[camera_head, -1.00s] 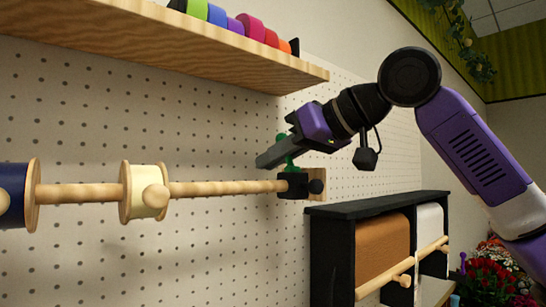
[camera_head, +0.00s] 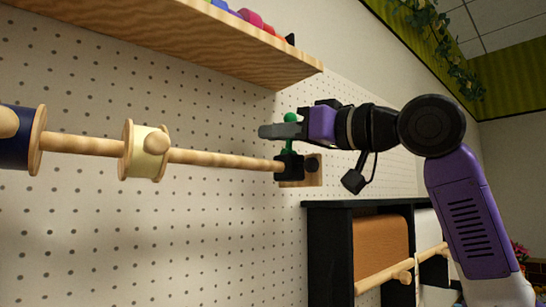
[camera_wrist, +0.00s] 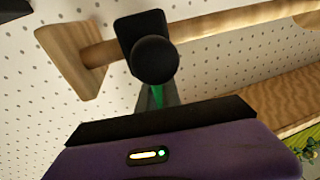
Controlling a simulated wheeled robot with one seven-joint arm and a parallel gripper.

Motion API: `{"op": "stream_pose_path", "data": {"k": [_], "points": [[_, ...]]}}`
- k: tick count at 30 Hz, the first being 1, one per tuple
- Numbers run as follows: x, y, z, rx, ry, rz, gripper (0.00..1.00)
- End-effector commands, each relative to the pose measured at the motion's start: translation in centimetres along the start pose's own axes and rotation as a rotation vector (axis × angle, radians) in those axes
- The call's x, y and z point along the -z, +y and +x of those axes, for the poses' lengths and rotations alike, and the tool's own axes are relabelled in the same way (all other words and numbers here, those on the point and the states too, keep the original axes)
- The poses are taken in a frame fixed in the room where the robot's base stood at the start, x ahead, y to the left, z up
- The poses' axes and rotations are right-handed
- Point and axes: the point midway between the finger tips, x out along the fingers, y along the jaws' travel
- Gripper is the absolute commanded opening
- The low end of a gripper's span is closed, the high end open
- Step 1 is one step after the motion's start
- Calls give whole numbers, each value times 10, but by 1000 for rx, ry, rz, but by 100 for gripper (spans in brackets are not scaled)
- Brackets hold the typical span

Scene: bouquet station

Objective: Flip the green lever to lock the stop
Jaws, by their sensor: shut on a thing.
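The green lever (camera_head: 289,131) stands upright on the black stop (camera_head: 288,166) at the right end of the wooden rod. Its round green knob shows just above my gripper (camera_head: 270,131). My gripper is shut on the lever, with its fingers pointing left along the pegboard. In the wrist view, a strip of the green lever (camera_wrist: 158,95) shows between the fingers, below the round black knob of the stop (camera_wrist: 154,58). The fingers hide part of the lever's stem.
The wooden rod (camera_head: 220,159) carries a cream spool (camera_head: 146,152) and a dark blue spool (camera_head: 22,142). A wooden shelf (camera_head: 190,45) with colored rolls hangs above. A black rack (camera_head: 330,255) with a brown paper roll (camera_head: 380,250) stands below right.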

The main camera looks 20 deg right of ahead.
Motion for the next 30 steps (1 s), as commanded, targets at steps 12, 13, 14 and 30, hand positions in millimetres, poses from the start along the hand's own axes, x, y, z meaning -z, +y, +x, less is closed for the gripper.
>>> {"op": "stream_pose_path", "data": {"k": [12,13,14,30], "points": [[12,-3,-13,2,240,-48,0],[13,-3,-13,2,249,-50,0],[13,-3,-13,3,256,-51,0],[17,-4,-16,2,285,-59,0]]}}
